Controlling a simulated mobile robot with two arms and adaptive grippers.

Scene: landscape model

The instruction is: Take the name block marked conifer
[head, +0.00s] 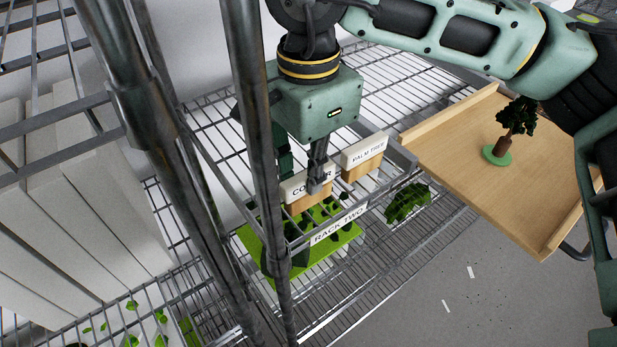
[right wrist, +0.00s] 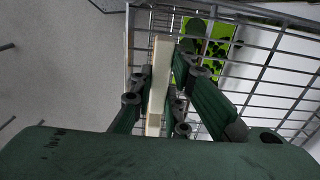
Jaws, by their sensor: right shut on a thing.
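The conifer name block (head: 297,188), white-faced over a wooden base, is at the rack's upper shelf. A gripper finger covers the middle of its lettering. My right gripper (head: 304,172) comes down from above and is shut on this block. In the right wrist view the block (right wrist: 160,75) shows as a pale, narrow bar between the fingers. I cannot tell whether it touches the shelf. My left gripper is not in view.
The palm tree name block (head: 364,156) stands close on the right. A rack two label (head: 339,226) is on the front rail. Below are a green mat (head: 340,240) and a green bush (head: 408,203). A wooden tray (head: 450,145) holds a small tree (head: 515,120). Rack posts (head: 255,120) stand in front.

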